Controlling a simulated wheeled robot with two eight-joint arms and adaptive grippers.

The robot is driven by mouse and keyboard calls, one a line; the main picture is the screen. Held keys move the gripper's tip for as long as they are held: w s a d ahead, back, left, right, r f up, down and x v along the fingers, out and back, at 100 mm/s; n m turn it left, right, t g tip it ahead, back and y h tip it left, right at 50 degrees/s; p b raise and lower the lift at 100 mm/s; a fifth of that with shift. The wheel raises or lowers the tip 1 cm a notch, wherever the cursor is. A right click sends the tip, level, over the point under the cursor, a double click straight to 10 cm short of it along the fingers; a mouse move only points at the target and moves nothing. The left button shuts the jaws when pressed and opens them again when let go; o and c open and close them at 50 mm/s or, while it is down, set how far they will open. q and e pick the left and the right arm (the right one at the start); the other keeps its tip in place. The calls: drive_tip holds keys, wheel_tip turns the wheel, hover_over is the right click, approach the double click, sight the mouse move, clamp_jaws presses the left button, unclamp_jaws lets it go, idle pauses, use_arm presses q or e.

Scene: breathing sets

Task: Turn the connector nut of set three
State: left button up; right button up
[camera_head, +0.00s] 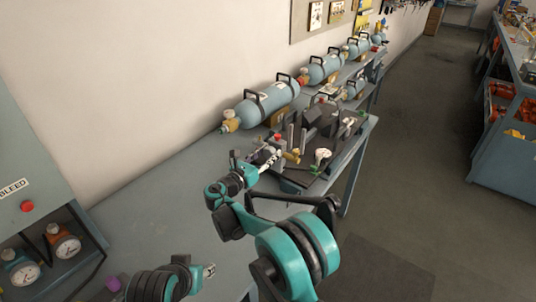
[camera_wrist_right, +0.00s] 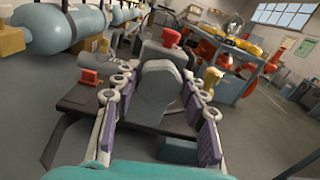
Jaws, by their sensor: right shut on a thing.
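My right gripper (camera_head: 268,158) is at the near left side of the dark tray (camera_head: 300,182) of the nearest breathing set. In the right wrist view its two purple-padded fingers (camera_wrist_right: 159,78) stand on either side of a grey part (camera_wrist_right: 155,92). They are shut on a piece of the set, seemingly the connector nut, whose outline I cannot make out. A red knob (camera_wrist_right: 171,37) stands just beyond the fingertips. Blue-grey cylinders (camera_head: 268,103) lie in a row behind. My left gripper (camera_head: 209,270) is low in the head view, away from the set; its jaws are unclear.
The grey bench (camera_head: 165,195) is clear left of the tray. A panel marked BLEED with gauges (camera_head: 67,247) stands at the lower left. More sets (camera_head: 325,68) line the wall. Another bench with orange items (camera_head: 500,105) is across the open floor (camera_head: 420,150).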

drive_tip(key=m, duration=0.4)
drive_tip(key=o, duration=1.2)
drive_tip(key=v, duration=0.7)
drive_tip(key=shift+s+a, duration=0.1)
drive_tip(key=shift+s, duration=0.1)
